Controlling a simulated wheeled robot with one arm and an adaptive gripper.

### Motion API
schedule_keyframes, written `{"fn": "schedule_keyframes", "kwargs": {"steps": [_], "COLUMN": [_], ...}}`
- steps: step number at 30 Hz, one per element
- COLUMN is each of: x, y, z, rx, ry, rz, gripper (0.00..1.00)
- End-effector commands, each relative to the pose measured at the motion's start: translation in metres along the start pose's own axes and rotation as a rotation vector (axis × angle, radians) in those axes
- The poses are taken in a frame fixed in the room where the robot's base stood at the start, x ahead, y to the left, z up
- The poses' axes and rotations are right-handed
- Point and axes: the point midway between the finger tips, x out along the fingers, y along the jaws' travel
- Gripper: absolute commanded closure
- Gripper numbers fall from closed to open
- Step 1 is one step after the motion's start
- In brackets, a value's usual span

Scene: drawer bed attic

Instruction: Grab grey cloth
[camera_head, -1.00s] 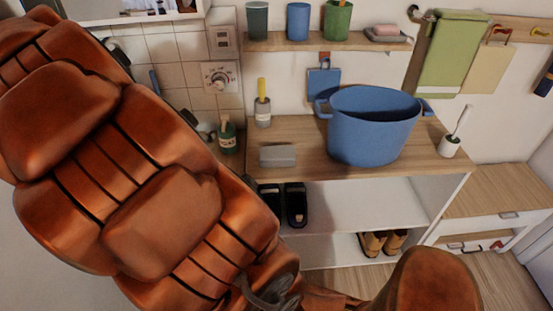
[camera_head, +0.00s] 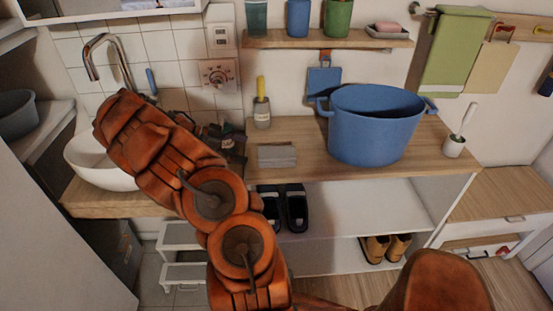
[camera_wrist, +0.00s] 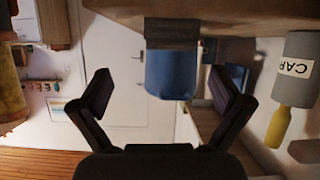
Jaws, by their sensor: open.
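The grey cloth (camera_head: 276,155) lies folded on the wooden counter, left of the blue tub (camera_head: 372,125). In the wrist view, which is upside down, the grey cloth (camera_wrist: 172,32) shows dark at the top middle, in front of the blue tub (camera_wrist: 171,74). My gripper (camera_wrist: 165,88) is open and empty, its two dark fingers spread wide to either side of the cloth's line, with the cloth ahead of them and apart. In the head view my gripper (camera_head: 236,146) is dark, partly hidden by my arm, just left of the cloth.
A grey bottle with a yellow handle (camera_head: 262,105) stands behind the cloth; it shows at right in the wrist view (camera_wrist: 295,72). A white sink (camera_head: 90,165) is at left. A shelf with cups (camera_head: 297,20) hangs above. Dark slippers (camera_head: 295,208) stand below the counter.

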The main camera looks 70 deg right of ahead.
Motion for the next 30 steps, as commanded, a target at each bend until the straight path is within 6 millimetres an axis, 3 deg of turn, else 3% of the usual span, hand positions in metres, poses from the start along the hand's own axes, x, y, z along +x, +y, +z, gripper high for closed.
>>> {"fn": "schedule_keyframes", "kwargs": {"steps": [6, 19, 30], "x": [0.014, 0.045, 0.088], "y": [-0.010, -0.012, -0.014], "z": [0.012, 0.008, 0.005], "rx": [0.068, 0.071, 0.071], "ry": [0.021, 0.020, 0.021], "rz": [0.004, 0.004, 0.004], "gripper": [0.00, 0.00, 0.00]}}
